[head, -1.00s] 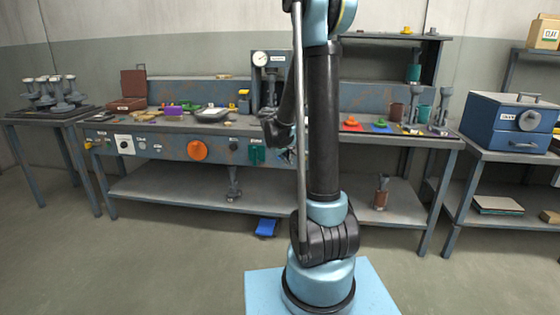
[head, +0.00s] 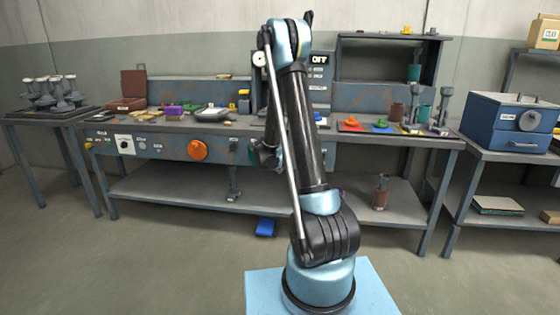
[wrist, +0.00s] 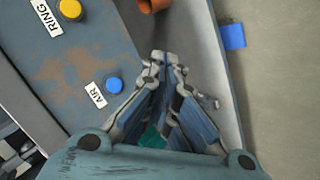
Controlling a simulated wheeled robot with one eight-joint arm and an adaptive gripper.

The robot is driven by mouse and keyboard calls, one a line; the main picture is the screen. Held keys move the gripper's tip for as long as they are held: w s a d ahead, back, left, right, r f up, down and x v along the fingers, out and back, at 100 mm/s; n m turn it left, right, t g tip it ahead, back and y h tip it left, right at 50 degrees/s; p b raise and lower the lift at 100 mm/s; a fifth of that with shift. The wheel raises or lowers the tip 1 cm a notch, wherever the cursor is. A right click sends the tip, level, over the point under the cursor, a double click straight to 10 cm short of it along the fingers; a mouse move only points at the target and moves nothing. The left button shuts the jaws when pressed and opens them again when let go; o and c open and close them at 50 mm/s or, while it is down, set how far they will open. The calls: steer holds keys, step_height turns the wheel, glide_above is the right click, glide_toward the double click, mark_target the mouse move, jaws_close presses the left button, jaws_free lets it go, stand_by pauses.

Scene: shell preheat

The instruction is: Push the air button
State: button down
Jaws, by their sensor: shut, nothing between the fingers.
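The air button is a round blue button (wrist: 115,85) next to an AIR label (wrist: 95,95) on the worn blue-grey panel in the wrist view. My gripper (wrist: 165,58) is shut and empty. In the wrist view its fingertips are to the right of the blue button and a little above it, apart from it in the picture. In the head view my gripper (head: 268,157) is at the bench's front panel, partly behind my arm. The air button cannot be made out in the head view.
A yellow button (wrist: 70,9) with a RING label is on the same panel, farther up-left. A large orange knob (head: 197,150) is on the bench front. A blue pedal (head: 266,227) lies on the floor below. An OFF sign (head: 320,59) shows behind my arm.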

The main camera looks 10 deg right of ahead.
steer(key=w+d, duration=0.2)
steer(key=w, duration=0.6)
steer(key=shift+w+d, duration=0.2)
steer(key=shift+d, duration=0.15)
steer(key=shift+w, duration=0.2)
stand_by(1.4)
steer(key=shift+w+d+r, duration=0.1)
steer(key=shift+w+d, duration=0.05)
steer(key=shift+w, duration=0.05)
steer(key=shift+w+d, duration=0.1)
steer(key=shift+w, duration=0.35)
stand_by(0.9)
steer(key=shift+s, duration=0.1)
steer(key=shift+s+a, duration=0.25)
steer(key=shift+s, duration=0.5)
steer(key=shift+s+a, duration=0.25)
steer(key=shift+s, duration=0.55)
steer(key=shift+s+a, duration=0.25)
steer(key=shift+s, duration=0.5)
steer(key=shift+s+a, duration=0.25)
steer(key=shift+s, duration=0.55)
